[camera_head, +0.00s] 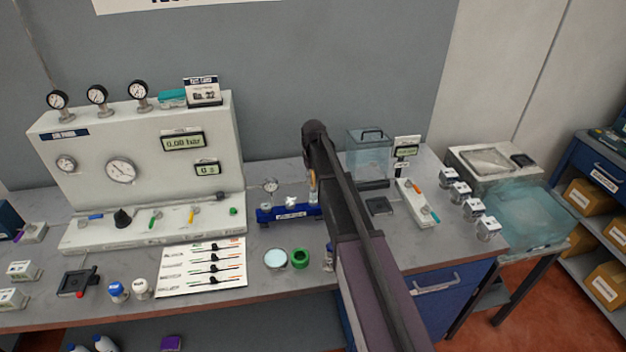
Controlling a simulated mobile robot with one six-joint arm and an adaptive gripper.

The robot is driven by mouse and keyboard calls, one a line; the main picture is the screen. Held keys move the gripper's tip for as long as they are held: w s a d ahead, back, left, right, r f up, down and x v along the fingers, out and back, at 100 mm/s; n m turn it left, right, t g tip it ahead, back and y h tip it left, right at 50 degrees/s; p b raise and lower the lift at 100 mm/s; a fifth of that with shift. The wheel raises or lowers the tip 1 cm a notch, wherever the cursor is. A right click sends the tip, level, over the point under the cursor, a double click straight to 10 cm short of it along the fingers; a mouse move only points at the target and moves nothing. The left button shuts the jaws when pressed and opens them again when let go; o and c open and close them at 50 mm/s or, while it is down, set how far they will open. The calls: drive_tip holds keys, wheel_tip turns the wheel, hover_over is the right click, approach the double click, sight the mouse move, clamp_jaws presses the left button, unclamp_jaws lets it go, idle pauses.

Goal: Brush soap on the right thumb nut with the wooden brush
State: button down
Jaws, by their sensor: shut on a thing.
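A blue fixture (287,214) stands on the bench left of my arm, with a small gauge (270,186) above its left end and a white winged part (292,202) at its middle. A thin, upright, wood-coloured piece (312,188), which looks like the wooden brush, is at the fixture's right end. My gripper (315,173) is mostly hidden by my own arm and appears shut on this brush. The brush tip and the right thumb nut are too small and covered to tell apart, so contact is unclear. A round dish of pale liquid (275,258), possibly soap, sits in front.
A green-rimmed dish (300,258) and a printed card (202,267) lie near the front edge. A large gauge panel (135,135) stands at the left. A clear box (368,152), a white switch unit (416,204) and a water tub (530,215) are at the right.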

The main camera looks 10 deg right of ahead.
idle(0.4)
drive_tip(key=shift+s, duration=0.45)
idle(0.6)
drive_tip(key=shift+w, duration=0.4)
idle(0.6)
drive_tip(key=shift+s, duration=0.4)
drive_tip(key=shift+s, duration=0.15)
drive_tip(key=shift+r, duration=0.1)
